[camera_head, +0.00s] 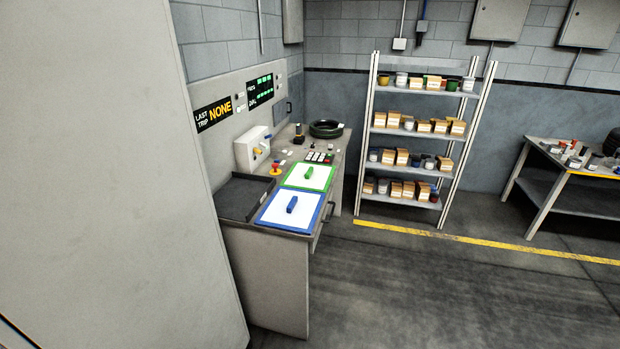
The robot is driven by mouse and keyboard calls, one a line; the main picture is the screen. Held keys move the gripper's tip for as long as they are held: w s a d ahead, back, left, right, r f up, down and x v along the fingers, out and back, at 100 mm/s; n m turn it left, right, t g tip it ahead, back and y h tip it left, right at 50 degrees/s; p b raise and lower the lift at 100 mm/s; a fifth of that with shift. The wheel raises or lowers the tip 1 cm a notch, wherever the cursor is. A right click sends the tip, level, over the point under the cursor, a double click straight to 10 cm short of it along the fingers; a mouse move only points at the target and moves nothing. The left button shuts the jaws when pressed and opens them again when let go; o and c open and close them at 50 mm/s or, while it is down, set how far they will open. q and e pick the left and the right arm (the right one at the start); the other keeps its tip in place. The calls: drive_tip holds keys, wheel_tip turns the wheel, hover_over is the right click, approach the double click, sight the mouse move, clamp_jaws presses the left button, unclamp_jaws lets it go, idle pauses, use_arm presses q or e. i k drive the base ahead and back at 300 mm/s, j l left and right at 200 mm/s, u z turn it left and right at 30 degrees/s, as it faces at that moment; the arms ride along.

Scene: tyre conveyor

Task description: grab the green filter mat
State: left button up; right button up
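The green filter mat (293,181) is a white panel with a green border and a green handle (309,172) on top. It lies flat on a grey workbench (270,262), in the middle of the camera_head view. A similar mat with a blue border (274,217) and a blue handle lies beside it, on the nearer side. Neither of my grippers shows in this view.
A black tray (238,215) lies left of the mats. A red and yellow emergency button (276,169) and a black ring (326,128) are on the bench. A large pale panel (110,200) fills the left side. Shelving (367,140) stands behind right. The floor (430,300) at right is clear.

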sight(316, 177)
drive_tip(key=z, duration=0.8)
drive_tip(key=i, duration=4.45)
drive_tip(key=l, duration=0.1)
